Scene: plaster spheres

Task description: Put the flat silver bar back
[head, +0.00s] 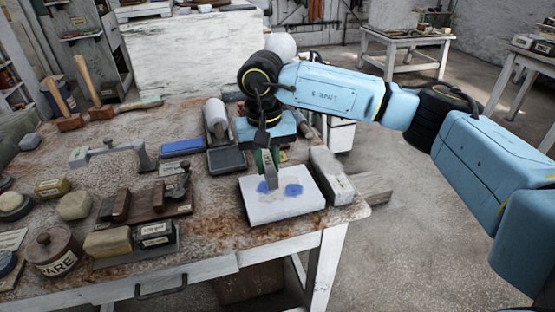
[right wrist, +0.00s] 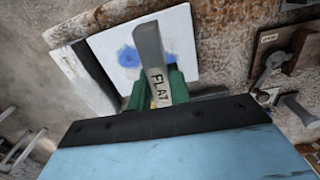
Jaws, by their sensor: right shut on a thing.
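The flat silver bar (head: 271,183) is held in my right gripper (head: 266,160), above or against a white slab with blue patches (head: 300,208). I cannot tell whether its lower end touches the slab. In the right wrist view the bar (right wrist: 153,62) bears the label FLAT and sticks out from between the green fingers (right wrist: 158,92), which are shut on it. The white slab (right wrist: 188,40) lies beyond it there. My left gripper is not in view.
A grey block (head: 331,176) lies right of the slab by the table's edge. A dark shallow tray (head: 227,160) and a blue block (head: 182,146) lie to the left. A wooden plane-like tool (head: 150,200) and a round lidded pot (head: 53,250) stand farther left.

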